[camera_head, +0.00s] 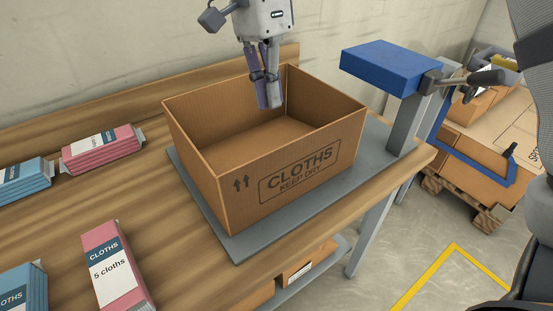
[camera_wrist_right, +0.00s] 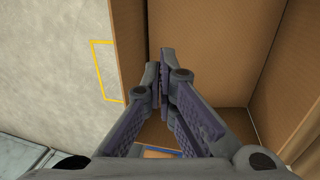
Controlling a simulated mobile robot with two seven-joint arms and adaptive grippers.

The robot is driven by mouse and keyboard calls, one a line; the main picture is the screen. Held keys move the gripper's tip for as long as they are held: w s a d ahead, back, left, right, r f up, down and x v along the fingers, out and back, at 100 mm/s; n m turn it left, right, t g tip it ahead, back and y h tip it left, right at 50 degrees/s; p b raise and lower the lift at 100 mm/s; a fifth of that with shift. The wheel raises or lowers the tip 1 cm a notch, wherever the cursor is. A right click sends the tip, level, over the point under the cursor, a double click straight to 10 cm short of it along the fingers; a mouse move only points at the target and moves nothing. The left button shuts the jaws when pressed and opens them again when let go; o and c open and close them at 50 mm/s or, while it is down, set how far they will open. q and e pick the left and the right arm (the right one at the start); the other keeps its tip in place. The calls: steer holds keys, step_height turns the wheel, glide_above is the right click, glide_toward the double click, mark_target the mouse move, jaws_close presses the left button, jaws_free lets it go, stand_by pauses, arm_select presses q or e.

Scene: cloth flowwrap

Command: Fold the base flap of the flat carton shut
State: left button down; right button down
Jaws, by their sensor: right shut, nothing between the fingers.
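The carton (camera_head: 300,171) stands open-topped on a grey plate (camera_head: 240,245) on the bench, not flat. Its walls are upright, and its front reads "CLOTHS KEEP DRY". Its inside bottom (camera_head: 255,142) looks covered by brown board; the underside is hidden. My right gripper (camera_head: 270,104) points down at the carton's opening, in front of the far wall in the head view. Its fingers are shut and empty. In the right wrist view the closed fingertips (camera_wrist_right: 160,62) lie over the carton's inside (camera_wrist_right: 205,60), near one wall. I cannot tell their exact depth. My left gripper is out of view.
Pink cloth packs (camera_head: 102,148) and blue packs (camera_head: 25,182) lie on the bench to the left. A blue-topped device (camera_head: 390,66) with a handle stands behind the plate's right end. Cartons on a pallet (camera_head: 470,205) stand at the right. A yellow line marks the floor.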

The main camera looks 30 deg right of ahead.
steer(key=x, duration=1.2)
steer(key=shift+s+f, duration=0.15)
steer(key=shift+f, duration=0.25)
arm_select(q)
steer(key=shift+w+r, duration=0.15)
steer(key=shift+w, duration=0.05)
